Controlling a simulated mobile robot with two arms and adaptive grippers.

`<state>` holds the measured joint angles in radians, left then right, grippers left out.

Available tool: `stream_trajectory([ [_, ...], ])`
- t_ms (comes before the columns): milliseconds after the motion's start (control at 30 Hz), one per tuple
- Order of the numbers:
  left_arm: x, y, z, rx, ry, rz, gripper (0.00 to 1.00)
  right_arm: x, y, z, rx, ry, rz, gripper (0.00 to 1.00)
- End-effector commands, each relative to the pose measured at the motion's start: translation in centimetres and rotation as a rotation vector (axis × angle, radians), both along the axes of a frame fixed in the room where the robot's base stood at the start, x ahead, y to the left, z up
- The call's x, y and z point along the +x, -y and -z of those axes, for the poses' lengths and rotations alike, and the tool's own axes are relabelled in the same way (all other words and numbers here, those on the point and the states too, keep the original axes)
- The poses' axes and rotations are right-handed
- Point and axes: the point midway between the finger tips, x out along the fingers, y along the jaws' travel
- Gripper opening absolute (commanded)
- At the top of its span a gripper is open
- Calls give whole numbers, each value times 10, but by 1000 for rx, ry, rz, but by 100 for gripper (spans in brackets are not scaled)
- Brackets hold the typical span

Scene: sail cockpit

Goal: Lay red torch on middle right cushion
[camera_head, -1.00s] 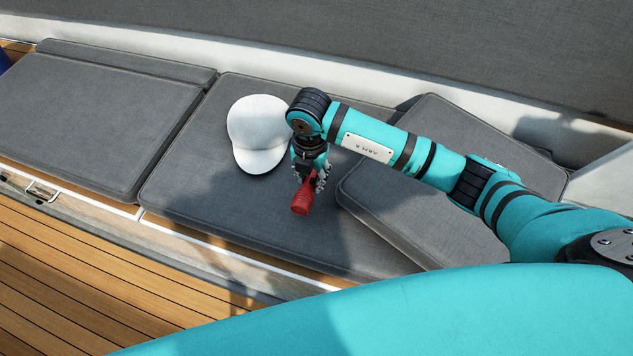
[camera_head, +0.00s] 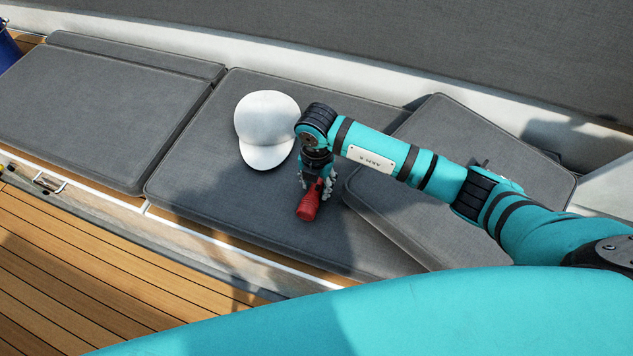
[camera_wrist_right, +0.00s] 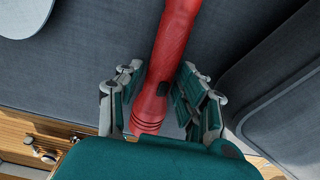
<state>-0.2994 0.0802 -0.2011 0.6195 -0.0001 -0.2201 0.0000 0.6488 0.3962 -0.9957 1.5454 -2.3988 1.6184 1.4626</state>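The red torch (camera_head: 308,205) lies on the grey middle cushion (camera_head: 230,215), to the right of a white cap. In the right wrist view the torch (camera_wrist_right: 167,62) runs lengthwise between the fingers. My right gripper (camera_head: 315,184) is low over the torch, with its fingers spread on either side of it. A gap shows between finger and torch in the wrist view, so the gripper looks open around the torch. The gripper and wrist hide part of the torch in the head view. My left gripper is not in view.
The white cap (camera_head: 266,130) lies on the same cushion. A tilted grey cushion (camera_head: 400,225) overlaps it at the right. Another grey cushion (camera_head: 90,110) lies at the left. Wooden deck (camera_head: 70,280) runs along the front; a blue bucket (camera_head: 6,48) stands at far left.

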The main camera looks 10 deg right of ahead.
Motion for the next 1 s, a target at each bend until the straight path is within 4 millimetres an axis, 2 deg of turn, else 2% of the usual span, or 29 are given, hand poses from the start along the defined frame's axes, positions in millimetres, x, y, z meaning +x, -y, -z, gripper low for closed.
stream_trajectory([
  [167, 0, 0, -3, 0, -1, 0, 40, 1, 0, -7, 1, 2, 0, 37],
  [267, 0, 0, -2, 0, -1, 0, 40, 2, 0, -21, 0, 5, 0, 37],
  [500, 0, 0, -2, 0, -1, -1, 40, 2, 0, -72, 2, 6, -2, 37],
  [700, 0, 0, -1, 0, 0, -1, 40, 1, 1, -107, 0, 4, 0, 37],
  [833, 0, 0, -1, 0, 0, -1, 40, 0, 1, -119, 0, 2, 0, 37],
  [1000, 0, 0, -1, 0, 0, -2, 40, 0, 1, -124, 0, 0, 0, 37],
])
